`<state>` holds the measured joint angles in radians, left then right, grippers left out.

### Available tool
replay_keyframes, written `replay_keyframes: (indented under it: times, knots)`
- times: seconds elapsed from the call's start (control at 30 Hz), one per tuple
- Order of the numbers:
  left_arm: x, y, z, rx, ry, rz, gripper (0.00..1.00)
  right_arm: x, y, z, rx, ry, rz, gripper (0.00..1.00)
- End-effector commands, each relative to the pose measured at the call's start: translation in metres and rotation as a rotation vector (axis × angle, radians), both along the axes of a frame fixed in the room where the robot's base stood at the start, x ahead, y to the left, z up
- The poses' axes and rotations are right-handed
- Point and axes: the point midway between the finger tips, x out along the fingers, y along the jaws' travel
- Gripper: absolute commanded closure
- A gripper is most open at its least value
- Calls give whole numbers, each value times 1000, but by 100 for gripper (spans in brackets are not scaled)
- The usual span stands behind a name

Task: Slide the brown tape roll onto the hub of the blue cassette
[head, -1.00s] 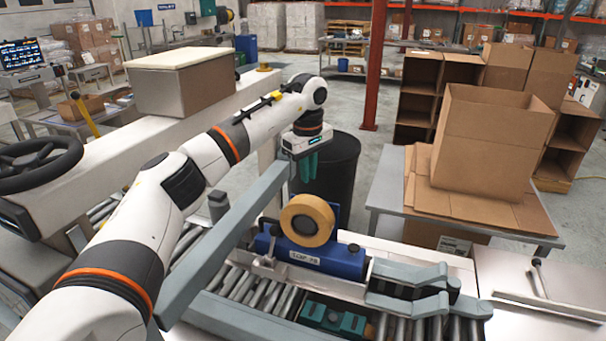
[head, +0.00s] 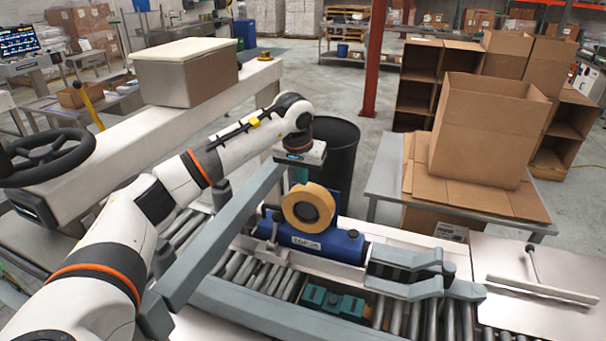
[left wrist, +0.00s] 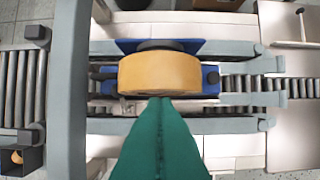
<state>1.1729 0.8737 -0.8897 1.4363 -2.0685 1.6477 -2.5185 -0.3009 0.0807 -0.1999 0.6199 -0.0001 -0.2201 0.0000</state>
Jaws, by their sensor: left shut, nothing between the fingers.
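The brown tape roll (head: 308,190) stands upright on edge at the blue cassette (head: 345,245), its round face toward the head camera. The cassette, with a white label, lies at the conveyor's far side. In the left wrist view the roll (left wrist: 160,73) is seen from above, in front of the cassette's blue plate (left wrist: 125,46). I cannot tell whether the hub passes through the roll. My left gripper (head: 300,175) is shut and empty, just above or behind the roll; its teal fingers (left wrist: 161,102) end close to it. Contact cannot be told. My right gripper is out of view.
A grey beam (head: 225,225) runs diagonally left of the roll. A teal block (head: 330,302) lies on the rollers in front. A grey clamp-like fixture (head: 415,275) is to the right. A black bin (head: 335,150) stands behind, and open cardboard (head: 485,135) stands on a side table.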

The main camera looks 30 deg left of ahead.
Motion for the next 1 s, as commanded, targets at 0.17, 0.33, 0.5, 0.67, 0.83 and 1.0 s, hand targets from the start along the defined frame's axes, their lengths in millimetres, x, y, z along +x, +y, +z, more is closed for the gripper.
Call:
replay_keyframes:
  times: [0.17,0.33,0.5,0.67,0.83,1.0]
  knots:
    - [0,0,-11,-1,1,0,100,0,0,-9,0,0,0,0]
    - [0,0,-20,-1,1,0,100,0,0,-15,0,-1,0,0]
    - [0,0,-29,-1,2,0,100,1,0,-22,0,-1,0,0]
    - [0,-1,-37,-1,1,0,100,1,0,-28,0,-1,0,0]
    - [0,0,-45,-1,1,1,100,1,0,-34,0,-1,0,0]
    - [0,0,-54,-1,1,1,100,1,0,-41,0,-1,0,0]
